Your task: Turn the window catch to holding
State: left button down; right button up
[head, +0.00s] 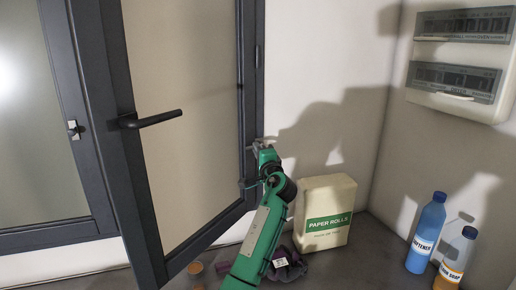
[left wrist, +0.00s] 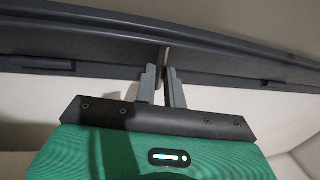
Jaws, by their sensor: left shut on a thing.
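The window sash (head: 185,120) stands open, with a dark frame and a black lever handle (head: 150,119). My left gripper (head: 262,144) is at the sash's right-hand side, about mid-height of the picture. In the left wrist view my left gripper (left wrist: 161,73) has its two grey fingers shut on a thin dark upright piece (left wrist: 164,56) at the dark frame bar. It looks like the window catch, a narrow tab, largely hidden between the fingers. Its exact turn cannot be told. My right gripper is not in view.
A paper rolls bag (head: 325,213) stands right of my left arm. A blue softener bottle (head: 427,232) and a soap bottle (head: 455,258) stand farther right. A dark purple cloth-like item (head: 287,266) lies by my arm. A breaker panel (head: 462,60) is on the wall.

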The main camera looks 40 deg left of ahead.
pick_arm(q)
jog(key=shift+r+m, duration=0.15)
jog(key=shift+m, duration=0.25)
jog(key=c, duration=1.5)
grip_release()
jog(key=b+v, duration=0.5)
jog(key=v, duration=0.9)
